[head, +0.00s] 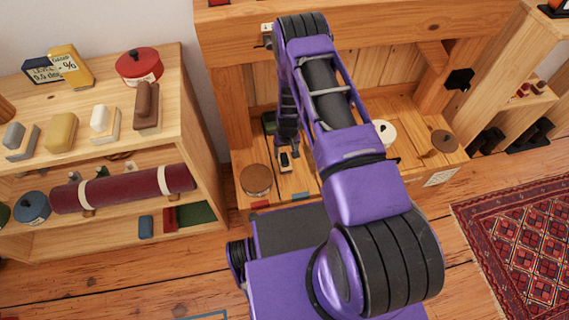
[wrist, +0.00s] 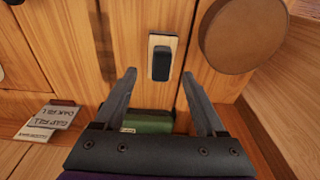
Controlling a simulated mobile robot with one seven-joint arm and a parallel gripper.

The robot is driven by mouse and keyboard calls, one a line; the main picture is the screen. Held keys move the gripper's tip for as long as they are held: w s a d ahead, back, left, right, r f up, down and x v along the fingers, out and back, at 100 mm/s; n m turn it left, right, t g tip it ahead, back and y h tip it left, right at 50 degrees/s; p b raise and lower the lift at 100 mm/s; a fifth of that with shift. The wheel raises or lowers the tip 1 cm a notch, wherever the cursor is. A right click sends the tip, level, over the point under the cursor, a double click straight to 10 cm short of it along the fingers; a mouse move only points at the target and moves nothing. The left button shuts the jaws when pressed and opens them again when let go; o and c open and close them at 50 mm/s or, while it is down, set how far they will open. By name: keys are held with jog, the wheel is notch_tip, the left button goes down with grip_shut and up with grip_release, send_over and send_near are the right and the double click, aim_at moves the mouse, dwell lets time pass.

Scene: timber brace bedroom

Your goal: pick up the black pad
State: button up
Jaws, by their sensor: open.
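The black pad (wrist: 162,62) is a small dark block with rounded ends on a pale base plate. In the wrist view it lies upper centre, beyond and between my fingertips, and nothing covers it. In the head view the pad (head: 285,160) shows small on the wooden bench surface, just below my gripper (head: 288,145). My gripper (wrist: 158,78) is open with nothing between its fingers. A gap in the wrist view separates the fingertips from the pad; I cannot tell its depth.
A round brown disc (wrist: 243,35) lies close beside the pad; it also shows in the head view (head: 256,179). A green block (wrist: 148,121) sits between the finger bases in the wrist view. Labelled cards (wrist: 52,117) lie left. A shelf (head: 190,130) stands left of the bench.

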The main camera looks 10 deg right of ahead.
aim_at(284, 157)
jog(key=shift+w+a+f+b, duration=0.1)
jog(key=shift+w+f+b, duration=0.1)
jog(key=shift+f, duration=0.8)
jog(key=shift+w+f+b, duration=0.2)
jog(key=shift+w+f, duration=0.05)
jog(key=shift+f, duration=0.7)
jog(key=shift+w+a+f+b, duration=0.1)
jog(key=shift+w+f+b, duration=0.1)
jog(key=shift+f, duration=0.8)
grip_shut()
